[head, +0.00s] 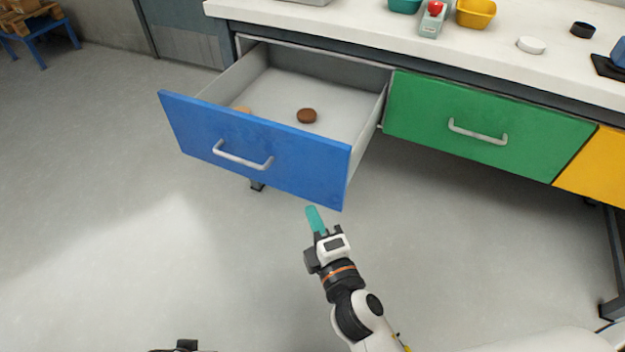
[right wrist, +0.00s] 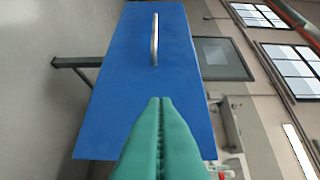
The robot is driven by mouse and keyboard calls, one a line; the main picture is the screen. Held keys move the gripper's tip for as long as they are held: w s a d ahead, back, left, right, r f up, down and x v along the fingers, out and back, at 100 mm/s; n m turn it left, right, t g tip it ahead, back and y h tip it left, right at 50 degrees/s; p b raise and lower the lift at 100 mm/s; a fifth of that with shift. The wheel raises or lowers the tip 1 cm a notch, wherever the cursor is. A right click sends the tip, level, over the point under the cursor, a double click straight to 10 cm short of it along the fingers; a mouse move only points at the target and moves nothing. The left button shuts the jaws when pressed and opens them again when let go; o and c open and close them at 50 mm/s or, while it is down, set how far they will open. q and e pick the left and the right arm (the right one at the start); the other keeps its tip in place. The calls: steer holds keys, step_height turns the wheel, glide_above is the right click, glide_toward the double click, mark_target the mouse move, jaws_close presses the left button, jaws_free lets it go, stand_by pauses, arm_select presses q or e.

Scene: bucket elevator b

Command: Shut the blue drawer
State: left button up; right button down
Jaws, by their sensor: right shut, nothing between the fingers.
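The blue drawer (head: 255,150) is pulled well out from under the bench in the head view, with a pale bar handle (head: 242,156) on its front. A brown round object (head: 306,116) lies inside, and a tan one (head: 243,109) is partly hidden behind the front panel. My right gripper (head: 314,217), with teal fingers, is just below the right end of the drawer front in the picture. It is shut and empty. In the right wrist view its fingers (right wrist: 160,125) point at the blue front (right wrist: 125,85); contact cannot be told. My left gripper does not show clearly.
The green drawer (head: 485,125) and the yellow drawer (head: 598,168) to the right are shut. The white worktop (head: 350,30) holds a yellow bin (head: 476,12), a control box with a red button (head: 433,14) and small items. The floor in front is clear.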

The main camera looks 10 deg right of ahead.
glide_toward(305, 166)
steer(key=w+a, duration=0.3)
steer(key=shift+w+d+r, duration=0.1)
steer(key=shift+w+d, duration=0.55)
steer(key=shift+w, duration=0.3)
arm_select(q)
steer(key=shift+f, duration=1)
arm_select(e)
steer(key=shift+w+d, duration=0.3)
steer(key=shift+w, duration=0.1)
